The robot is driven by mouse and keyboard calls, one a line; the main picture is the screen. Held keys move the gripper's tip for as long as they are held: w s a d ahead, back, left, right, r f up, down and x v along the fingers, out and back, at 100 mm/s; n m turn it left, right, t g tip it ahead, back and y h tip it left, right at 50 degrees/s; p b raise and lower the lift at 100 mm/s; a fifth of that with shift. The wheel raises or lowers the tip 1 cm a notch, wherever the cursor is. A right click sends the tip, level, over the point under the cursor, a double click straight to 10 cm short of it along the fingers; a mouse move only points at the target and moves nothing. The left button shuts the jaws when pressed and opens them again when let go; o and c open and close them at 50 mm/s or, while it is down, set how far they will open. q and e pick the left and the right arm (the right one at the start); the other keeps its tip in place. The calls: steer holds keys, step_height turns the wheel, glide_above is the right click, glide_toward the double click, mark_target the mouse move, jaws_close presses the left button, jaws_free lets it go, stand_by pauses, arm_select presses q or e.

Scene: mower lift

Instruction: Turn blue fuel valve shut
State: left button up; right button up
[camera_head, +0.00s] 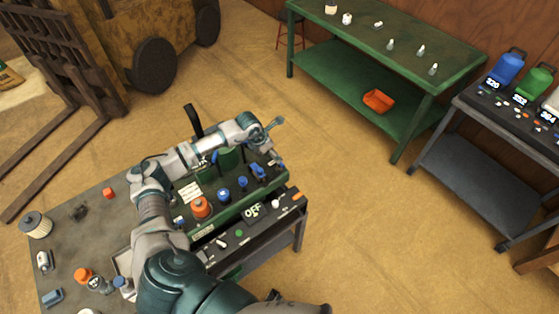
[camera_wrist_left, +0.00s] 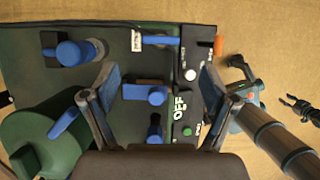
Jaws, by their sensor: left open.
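The green machine panel (camera_head: 228,213) carries several blue controls. In the left wrist view, a blue lever (camera_wrist_left: 160,40) lies crosswise beside a white label, near the black front strip. A blue T-shaped control (camera_wrist_left: 146,94) sits between the fingers, and a thick blue knob (camera_wrist_left: 76,52) is at upper left. Which one is the fuel valve I cannot tell for certain. My left gripper (camera_wrist_left: 160,72) is open and empty above the panel; it also shows in the head view (camera_head: 276,139). A dark claw-like shape at the wrist view's right edge appears to be my right gripper (camera_wrist_left: 301,112), its jaws unclear.
The front strip bears OFF lettering (camera_head: 252,211) and a green button (camera_head: 239,233). An orange knob (camera_head: 200,207) stands on the panel. Loose parts lie on the dark workbench (camera_head: 66,250) to the left. A green table (camera_head: 400,60) stands behind; open floor lies between.

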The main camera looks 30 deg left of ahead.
arm_select(q)
steer(key=x, duration=1)
steer(key=shift+p, duration=0.35)
steer(key=c, duration=1.2)
